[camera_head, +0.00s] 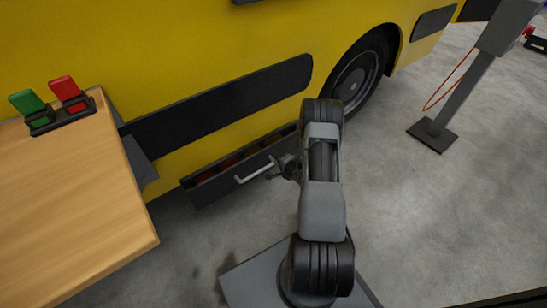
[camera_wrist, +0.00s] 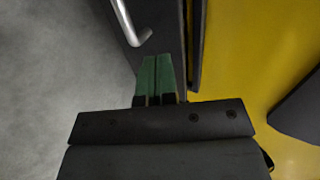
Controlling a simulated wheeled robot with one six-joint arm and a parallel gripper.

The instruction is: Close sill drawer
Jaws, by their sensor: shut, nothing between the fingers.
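The sill drawer (camera_head: 213,188) is a dark, low drawer under the yellow vehicle's sill. It stands partly open, and I can see some of its inside in the head view. Its pale metal handle (camera_head: 254,173) is on the front face. My gripper (camera_head: 287,165) is at the right part of the drawer front, to the right of the handle. In the wrist view my gripper (camera_wrist: 158,62) is shut and empty, its green fingertips at the dark drawer front (camera_wrist: 168,25). The handle (camera_wrist: 131,25) lies just beyond the tips, apart from them. Whether the tips touch the front, I cannot tell.
A wooden table (camera_head: 75,200) with a holder carrying a green and a red block (camera_head: 66,91) stands at the left. The yellow vehicle (camera_head: 170,50) fills the back, with a wheel (camera_head: 357,80) at right. A grey post (camera_head: 462,92) stands farther right. Floor between is clear.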

